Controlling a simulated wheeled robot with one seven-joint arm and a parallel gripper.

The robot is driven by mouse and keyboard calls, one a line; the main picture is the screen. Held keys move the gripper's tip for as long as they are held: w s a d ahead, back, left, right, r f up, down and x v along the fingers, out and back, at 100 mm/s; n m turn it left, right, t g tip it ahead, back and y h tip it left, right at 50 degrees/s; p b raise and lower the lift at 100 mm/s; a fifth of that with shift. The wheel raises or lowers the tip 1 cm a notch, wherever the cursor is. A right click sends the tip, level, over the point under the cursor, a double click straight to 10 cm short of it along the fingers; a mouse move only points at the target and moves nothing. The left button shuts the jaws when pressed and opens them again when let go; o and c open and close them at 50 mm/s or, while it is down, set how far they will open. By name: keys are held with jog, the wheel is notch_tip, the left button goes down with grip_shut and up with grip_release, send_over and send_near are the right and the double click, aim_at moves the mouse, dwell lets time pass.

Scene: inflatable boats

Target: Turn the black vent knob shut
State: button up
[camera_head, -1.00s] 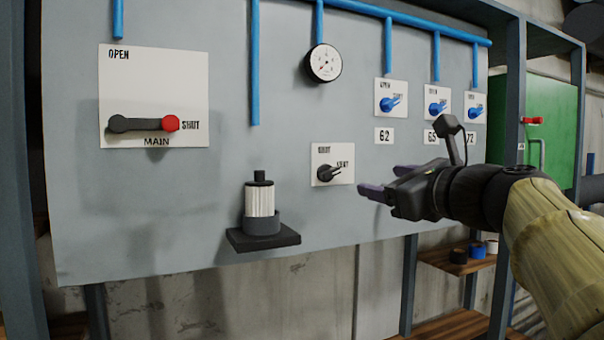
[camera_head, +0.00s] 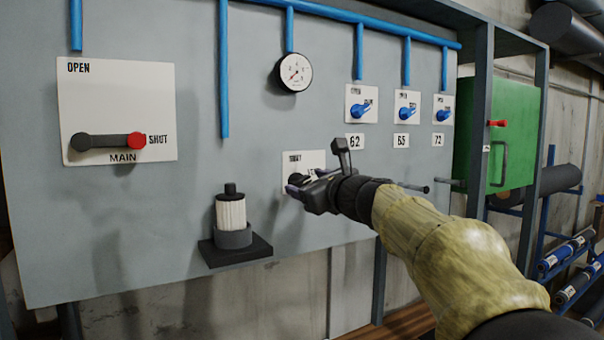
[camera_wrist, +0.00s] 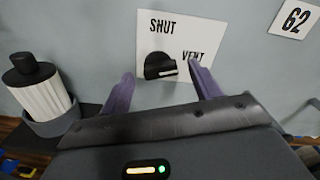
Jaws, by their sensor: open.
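The black vent knob (camera_wrist: 160,66) sits on a white plate (camera_wrist: 148,24) marked SHUT at upper left and VENT at right. In the wrist view its pale pointer mark is turned toward the VENT side. My gripper (camera_wrist: 163,85) is open, with one purple finger to the left of the knob and one to the right; I cannot tell whether either touches it. In the head view my gripper (camera_head: 296,188) is in front of the plate (camera_head: 312,158) and hides most of the knob.
A white ribbed filter (camera_head: 231,212) stands on a black shelf (camera_head: 236,250) left of my gripper. The red-ended MAIN lever (camera_head: 108,141) points toward SHUT. Blue valves (camera_head: 361,110) and a gauge (camera_head: 295,72) are above. A green cabinet (camera_head: 500,130) is at right.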

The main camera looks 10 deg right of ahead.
jog(key=shift+x, duration=1.05)
jog(key=shift+c, duration=0.4)
jog(key=c, duration=0.9)
jog(key=shift+o, duration=0.2)
